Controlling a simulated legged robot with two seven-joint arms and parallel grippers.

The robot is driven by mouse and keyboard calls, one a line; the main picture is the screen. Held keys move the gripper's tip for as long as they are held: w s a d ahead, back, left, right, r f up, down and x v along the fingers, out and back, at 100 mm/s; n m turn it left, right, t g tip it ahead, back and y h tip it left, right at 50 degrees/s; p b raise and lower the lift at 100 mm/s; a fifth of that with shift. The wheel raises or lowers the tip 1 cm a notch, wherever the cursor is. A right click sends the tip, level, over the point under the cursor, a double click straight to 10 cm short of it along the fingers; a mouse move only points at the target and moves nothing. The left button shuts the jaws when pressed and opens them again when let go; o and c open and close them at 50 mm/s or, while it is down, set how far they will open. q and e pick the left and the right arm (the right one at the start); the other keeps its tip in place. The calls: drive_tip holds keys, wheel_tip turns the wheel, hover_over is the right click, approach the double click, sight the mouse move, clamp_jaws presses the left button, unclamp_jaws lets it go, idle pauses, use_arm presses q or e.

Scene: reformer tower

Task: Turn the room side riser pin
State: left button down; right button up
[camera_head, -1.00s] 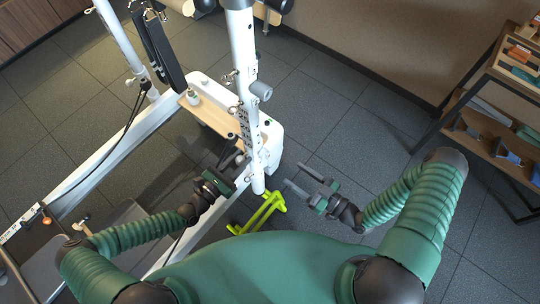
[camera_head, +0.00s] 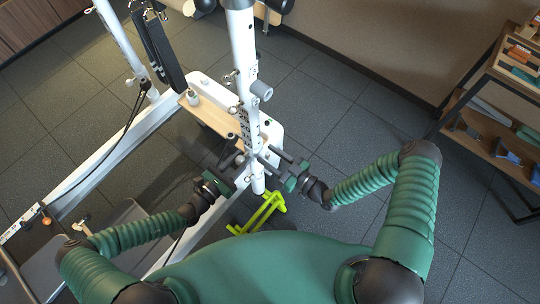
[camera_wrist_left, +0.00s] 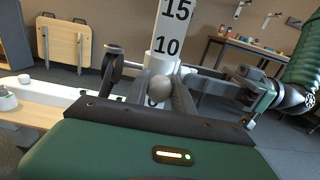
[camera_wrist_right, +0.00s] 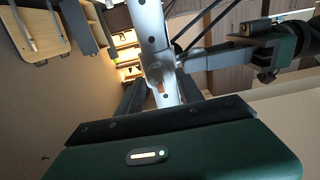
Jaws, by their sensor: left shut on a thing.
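The near white riser post (camera_head: 243,60) stands upright at the middle of the head view. The left wrist view shows its printed numbers (camera_wrist_left: 168,45). A round grey pin knob (camera_wrist_left: 160,88) sits in front of the post between the fingers of my left gripper (camera_wrist_left: 163,90), which is shut on it. In the head view my left gripper (camera_head: 237,168) is at the post's left side, low down; the knob is hard to make out there. My right gripper (camera_head: 270,163) is open, its fingers apart at the post's right side. The post (camera_wrist_right: 152,50) shows between its fingers in the right wrist view.
A wooden shelf board (camera_head: 215,118) lies left of the post on the white frame (camera_head: 110,150). A rack with blocks (camera_head: 480,115) stands at the right wall. The floor between is clear.

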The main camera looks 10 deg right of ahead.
clamp_jaws()
drive_tip(key=shift+w+d+f+m, duration=0.1)
drive_tip(key=shift+d+f+m, duration=0.05)
drive_tip(key=shift+m, duration=2.85)
drive_tip(key=shift+w+d+f+m, duration=0.15)
drive_tip(key=shift+f+m, duration=0.05)
drive_tip(key=shift+m, duration=2.8)
drive_tip(key=shift+w+d+f+m, duration=0.1)
drive_tip(key=shift+d+f+m, duration=0.05)
drive_tip(key=shift+m, duration=2.85)
drive_tip(key=shift+s, duration=0.1)
